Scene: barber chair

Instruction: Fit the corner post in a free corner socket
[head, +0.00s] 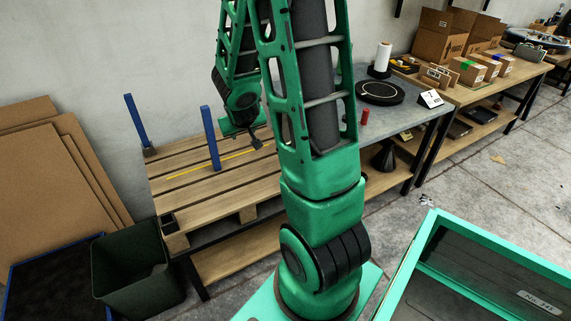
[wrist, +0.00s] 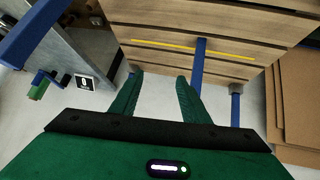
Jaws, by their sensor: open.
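One blue post (head: 210,138) seems to stand upright on the slatted wooden pallet (head: 185,200), its lower end by a yellow strip; it also shows in the wrist view (wrist: 200,62). Another blue post (head: 136,120) stands in a dark socket (head: 149,151) at the far left corner; it shows in the wrist view too (wrist: 236,108). An empty black corner socket (head: 169,221) sits at the near left corner. The right corners are mostly hidden by my arm. My gripper (head: 243,124) is behind the posts' right side; in the wrist view its green fingers (wrist: 157,88) are apart with nothing between them.
A dark bin (head: 135,275) and cardboard sheets (head: 55,160) stand left of the pallet. A grey bench (head: 400,115) with a red can (head: 365,116) and a black disc (head: 380,92) is on the right. A blue bar (wrist: 35,30) crosses the wrist view's upper left corner.

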